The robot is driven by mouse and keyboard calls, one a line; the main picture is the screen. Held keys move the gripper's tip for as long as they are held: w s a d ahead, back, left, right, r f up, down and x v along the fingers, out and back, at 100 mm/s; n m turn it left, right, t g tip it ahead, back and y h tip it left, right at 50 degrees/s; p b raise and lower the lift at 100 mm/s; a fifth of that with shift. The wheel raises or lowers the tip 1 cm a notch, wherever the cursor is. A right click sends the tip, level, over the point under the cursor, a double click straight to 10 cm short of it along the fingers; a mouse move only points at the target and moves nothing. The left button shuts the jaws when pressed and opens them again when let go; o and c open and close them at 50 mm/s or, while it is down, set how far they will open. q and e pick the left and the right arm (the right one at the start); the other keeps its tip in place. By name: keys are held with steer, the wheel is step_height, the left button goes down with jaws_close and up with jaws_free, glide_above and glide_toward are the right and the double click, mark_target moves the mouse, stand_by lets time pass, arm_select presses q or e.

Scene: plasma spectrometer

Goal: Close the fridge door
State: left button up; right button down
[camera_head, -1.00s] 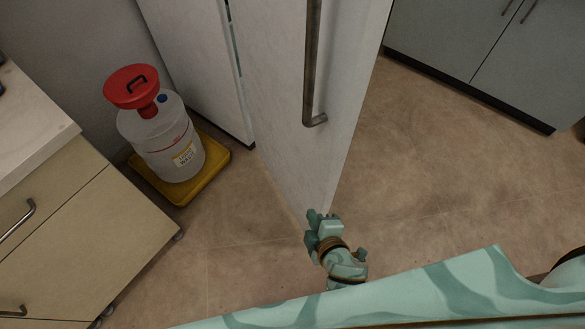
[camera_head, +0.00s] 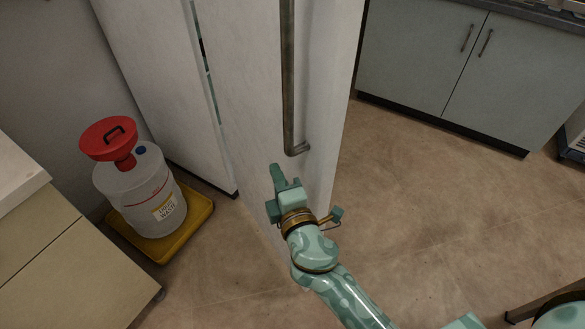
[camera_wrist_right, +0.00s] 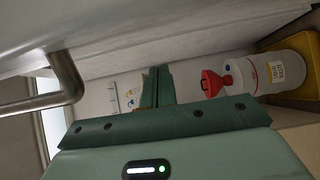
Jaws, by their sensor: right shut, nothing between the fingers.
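The white fridge door (camera_head: 243,84) stands ajar, swung out from the white fridge body (camera_head: 150,85). A narrow dark and teal gap shows between them. A long grey metal handle (camera_head: 288,75) runs down the door, and its lower end also shows in the wrist view (camera_wrist_right: 66,82). My right gripper (camera_head: 276,176) is in front of the door, just below the handle's lower end. Its fingers (camera_wrist_right: 157,85) are together and empty. I cannot tell whether they touch the door. My left gripper is not in view.
A clear waste canister (camera_head: 145,190) with a red funnel (camera_head: 108,138) stands in a yellow tray (camera_head: 205,208) left of the door. A beige drawer cabinet (camera_head: 70,265) is at lower left. Grey cabinets (camera_head: 450,65) stand at back right. Floor right of the door is clear.

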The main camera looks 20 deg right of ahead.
mark_target(293, 170)
steer(key=shift+w+d, duration=0.15)
steer(key=shift+d, duration=0.75)
steer(key=shift+w+d, duration=0.15)
steer(key=shift+d, duration=0.7)
steer(key=shift+d, duration=0.1)
